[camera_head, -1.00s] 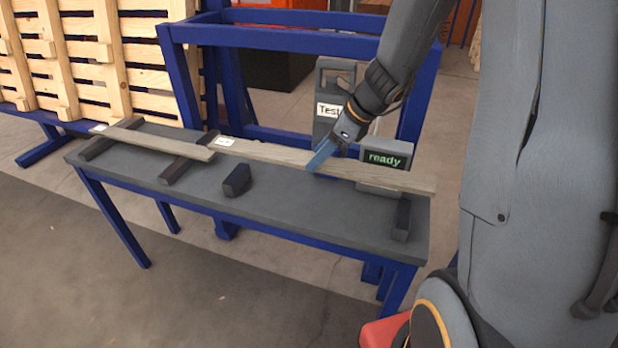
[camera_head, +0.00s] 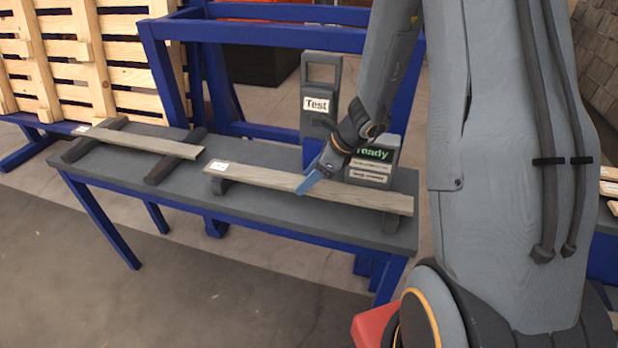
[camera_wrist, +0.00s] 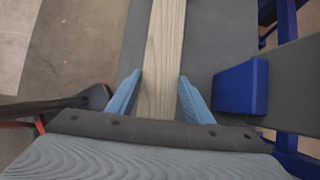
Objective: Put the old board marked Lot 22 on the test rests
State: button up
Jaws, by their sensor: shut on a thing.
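A long grey-brown old board (camera_head: 255,176) with a small white label near its left end lies across the right half of the dark bench; the label is too small to read. My gripper (camera_head: 311,182) is shut on this board near its middle. In the wrist view the blue fingertips (camera_wrist: 160,98) stand on either side of the board (camera_wrist: 164,45).
A second labelled board (camera_head: 150,142) lies on two dark supports at the bench's left. Behind the held board stand a grey post marked Test (camera_head: 318,90) and a box reading ready (camera_head: 373,153). A blue block (camera_wrist: 241,87) is close right in the wrist view.

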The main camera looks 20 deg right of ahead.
jog(key=o, duration=1.2)
jog(key=shift+f, duration=0.1)
jog(key=v, duration=1.2)
jog(key=s+a+n+h, duration=0.1)
jog(key=s+n, duration=0.4)
jog(key=n, duration=0.3)
jog(key=s+a+n+g+h, duration=0.1)
jog(key=s+n, duration=0.3)
jog(key=n, duration=0.4)
jog(key=s+a+n+g+h, duration=0.1)
jog(key=s+a+n+h, duration=0.2)
jog(key=s+n, duration=0.2)
jog(key=shift+s+a+n, duration=0.1)
jog(key=shift+s+n, duration=0.05)
jog(key=shift+n, duration=0.8)
jog(key=shift+s+n, duration=0.15)
jog(key=shift+n, duration=0.8)
jog(key=shift+c, duration=0.3)
